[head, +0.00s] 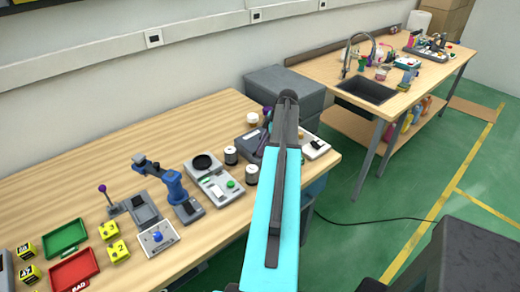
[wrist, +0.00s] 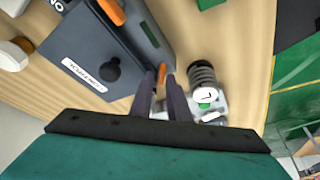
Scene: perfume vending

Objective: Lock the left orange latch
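A dark grey box (wrist: 100,50) with a white label and a black knob shows in the wrist view. It has two orange latches: one lever (wrist: 110,11) lies at the top of the picture, and a smaller one (wrist: 162,72) stands at the box's lower right edge. I cannot tell which is the left one. My gripper (wrist: 160,80) has its two dark fingers slightly apart, tips around or just short of the smaller latch; contact is unclear. In the head view the box (head: 249,143) is partly behind my arm, and the latches and fingertips are hidden.
Right of my fingers stands a device with a dark ribbed cylinder (wrist: 203,76) and a round white face, close by. The wooden table (head: 120,130) carries a blue press (head: 172,184), a grey scale (head: 214,180) and red and green trays. A sink bench (head: 366,90) stands behind.

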